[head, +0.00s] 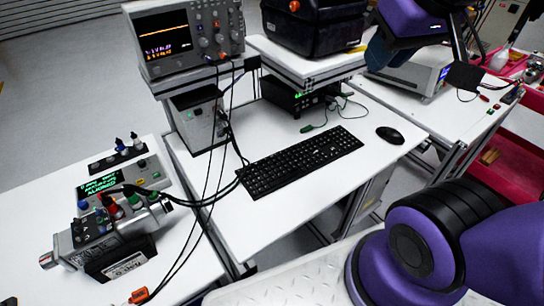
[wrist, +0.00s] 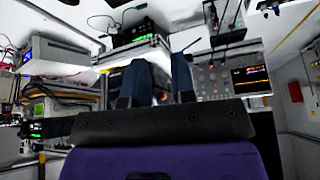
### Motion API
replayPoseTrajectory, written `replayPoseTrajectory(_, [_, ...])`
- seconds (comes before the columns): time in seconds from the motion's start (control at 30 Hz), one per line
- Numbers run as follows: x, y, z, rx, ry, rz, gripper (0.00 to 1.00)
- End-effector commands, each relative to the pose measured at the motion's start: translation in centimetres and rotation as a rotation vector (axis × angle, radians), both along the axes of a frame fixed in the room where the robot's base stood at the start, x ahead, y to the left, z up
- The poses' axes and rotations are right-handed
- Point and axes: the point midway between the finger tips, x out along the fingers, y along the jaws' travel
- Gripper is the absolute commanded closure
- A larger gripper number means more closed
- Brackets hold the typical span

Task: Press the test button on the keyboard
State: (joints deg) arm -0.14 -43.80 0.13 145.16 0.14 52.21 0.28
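The black keyboard (head: 300,160) lies flat on the white middle table in the head view. Its single keys are too small to tell the test button apart. My gripper (head: 380,56) is at the upper right in the head view, beside the black case and well above and behind the keyboard, not touching it. In the wrist view my gripper (wrist: 157,78) shows two dark blue fingers with a gap between them, open and with nothing held. I cannot make out the keyboard surely in the wrist view.
A black mouse (head: 389,135) lies right of the keyboard. An oscilloscope (head: 187,35) and a black case (head: 315,27) stand on raised shelves behind it. Black cables (head: 215,170) hang left of the keyboard. A servo test unit (head: 110,225) sits on the left table.

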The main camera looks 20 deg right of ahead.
Motion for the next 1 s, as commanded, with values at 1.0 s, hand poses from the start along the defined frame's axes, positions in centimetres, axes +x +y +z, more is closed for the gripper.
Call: replayPoseTrajectory(1.0, [0.00,0.00,0.00,0.000,0.000,0.000,1.00])
